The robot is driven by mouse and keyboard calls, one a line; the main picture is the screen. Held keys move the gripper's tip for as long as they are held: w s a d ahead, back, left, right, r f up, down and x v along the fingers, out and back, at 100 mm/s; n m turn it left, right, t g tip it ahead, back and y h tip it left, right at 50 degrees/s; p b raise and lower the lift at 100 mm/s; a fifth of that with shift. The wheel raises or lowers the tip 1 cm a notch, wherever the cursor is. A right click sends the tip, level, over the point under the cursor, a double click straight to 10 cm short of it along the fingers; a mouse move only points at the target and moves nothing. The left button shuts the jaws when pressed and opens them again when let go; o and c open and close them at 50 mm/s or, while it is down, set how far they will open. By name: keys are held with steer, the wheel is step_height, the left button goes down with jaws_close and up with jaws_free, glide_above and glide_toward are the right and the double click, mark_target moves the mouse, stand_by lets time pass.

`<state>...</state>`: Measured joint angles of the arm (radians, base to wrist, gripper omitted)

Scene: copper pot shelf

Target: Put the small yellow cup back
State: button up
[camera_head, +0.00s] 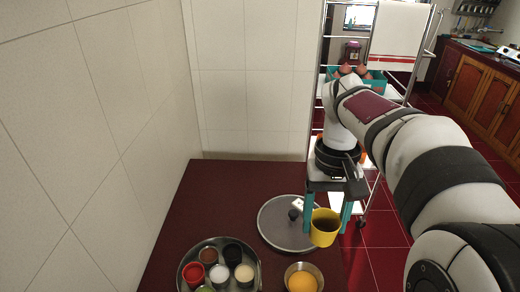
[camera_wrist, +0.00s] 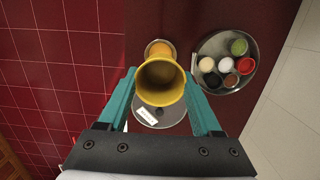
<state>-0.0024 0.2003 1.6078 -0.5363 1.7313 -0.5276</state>
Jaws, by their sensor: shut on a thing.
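The small yellow cup (camera_head: 324,237) is held upright between the two teal fingers of my gripper (camera_head: 327,228) in the head view. In the wrist view the cup (camera_wrist: 160,88) shows from above with its open mouth toward the camera, and a finger of my gripper (camera_wrist: 159,100) is on each side of it. The cup appears raised over the dark red surface, near the right edge of a round grey disc (camera_head: 273,238). The disc also shows below the cup in the wrist view (camera_wrist: 173,116). Its exact height cannot be told.
A small dark knob and a white label (camera_head: 298,204) are on the disc. A metal bowl with yellow contents (camera_head: 303,282) stands at the front. A round tray (camera_head: 186,268) holds several small bowls. A tiled wall (camera_head: 130,120) bounds the left; a shelf rack (camera_head: 327,90) stands behind my arm.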

steer(key=shift+a+f+m, duration=0.1)
steer(key=shift+f+m, duration=0.35)
steer(key=shift+m, duration=0.15)
steer(key=s+a+f+m+t, duration=0.1)
steer(key=a+f+m, duration=0.1)
steer(key=f+m, duration=0.5)
steer(key=s+a+f+m, duration=0.1)
steer(key=a+f+m, duration=0.15)
steer(key=m, duration=0.95)
steer(key=s+a+f+m+t, duration=0.1)
steer(key=a+f+m, duration=0.1)
steer(key=f+m, duration=0.5)
steer(key=a+f+m, duration=0.1)
steer(key=a, duration=0.3)
steer(key=a+f+m, duration=0.1)
steer(key=a+f, duration=0.1)
steer(key=a, duration=0.1)
steer(key=a+f, duration=0.2)
steer(key=a, duration=0.2)
steer(key=shift+w+a+m+y, duration=0.3)
steer(key=shift+m, duration=0.1)
steer(key=shift+f, duration=2)
steer(key=o, duration=0.9)
steer(key=shift+f, duration=0.1)
steer(key=shift+o, duration=0.7)
